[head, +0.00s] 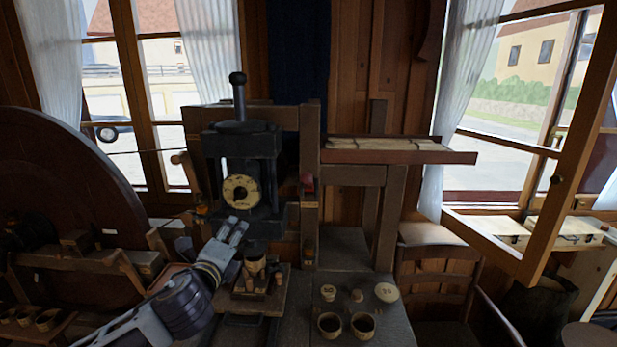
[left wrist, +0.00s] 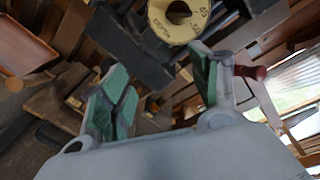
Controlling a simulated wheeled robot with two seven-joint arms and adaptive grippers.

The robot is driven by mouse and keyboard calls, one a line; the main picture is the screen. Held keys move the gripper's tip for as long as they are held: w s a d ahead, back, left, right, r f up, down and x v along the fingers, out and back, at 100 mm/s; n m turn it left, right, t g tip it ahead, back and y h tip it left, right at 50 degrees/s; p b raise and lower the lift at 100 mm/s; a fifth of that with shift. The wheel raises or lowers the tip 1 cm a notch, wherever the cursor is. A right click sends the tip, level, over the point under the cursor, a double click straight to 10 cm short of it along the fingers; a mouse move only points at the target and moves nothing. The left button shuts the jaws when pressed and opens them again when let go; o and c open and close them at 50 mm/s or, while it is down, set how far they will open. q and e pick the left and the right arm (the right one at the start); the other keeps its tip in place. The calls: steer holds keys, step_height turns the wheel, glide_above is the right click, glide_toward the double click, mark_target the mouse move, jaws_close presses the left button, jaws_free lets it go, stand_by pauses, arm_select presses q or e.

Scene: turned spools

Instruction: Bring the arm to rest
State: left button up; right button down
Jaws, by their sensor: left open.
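My left arm comes in from the lower left, and its gripper (head: 235,232) is raised in front of the dark machine (head: 242,145). It sits just below a round cream plate (head: 241,191) with a dark centre. In the left wrist view the two green-padded fingers of the gripper (left wrist: 160,88) stand wide apart with nothing between them. The cream plate (left wrist: 181,15) shows beyond the fingers there. My right gripper is in neither view.
A small tray (head: 228,303) with turned wooden pieces lies close below the gripper. Two cups (head: 330,324) (head: 363,324) and several small round pieces stand on the bench to the right. A large wheel (head: 60,185) is at left, a chair (head: 437,275) at right.

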arm_select(q)
steer(key=s+f+n+g, duration=0.3)
steer(key=s+f+n, duration=0.25)
steer(key=f, duration=0.35)
steer(key=s+f+n+g, duration=0.4)
steer(key=s+f+n, duration=0.15)
steer(key=f, duration=0.45)
steer(key=s+a+f+n+g, duration=0.3)
steer(key=s+f+n+g, duration=0.3)
steer(key=s+f+n, duration=0.85)
steer(key=s+f+m+g+b, duration=0.1)
steer(key=s+f+m, duration=0.15)
steer(key=f, duration=1.45)
steer(key=s+f+m+g+b, duration=0.1)
steer(key=s+f+m, duration=0.15)
steer(key=f, duration=1.45)
steer(key=s+a+f+b, duration=0.1)
steer(key=s+f, duration=1)
steer(key=s+a+f+b, duration=0.1)
steer(key=s+a+f, duration=0.1)
steer(key=s+f, duration=0.9)
steer(key=shift+s+a+n+g+y, duration=0.3)
steer(key=shift+s+n+g, duration=0.05)
steer(key=shift+s+g, duration=0.05)
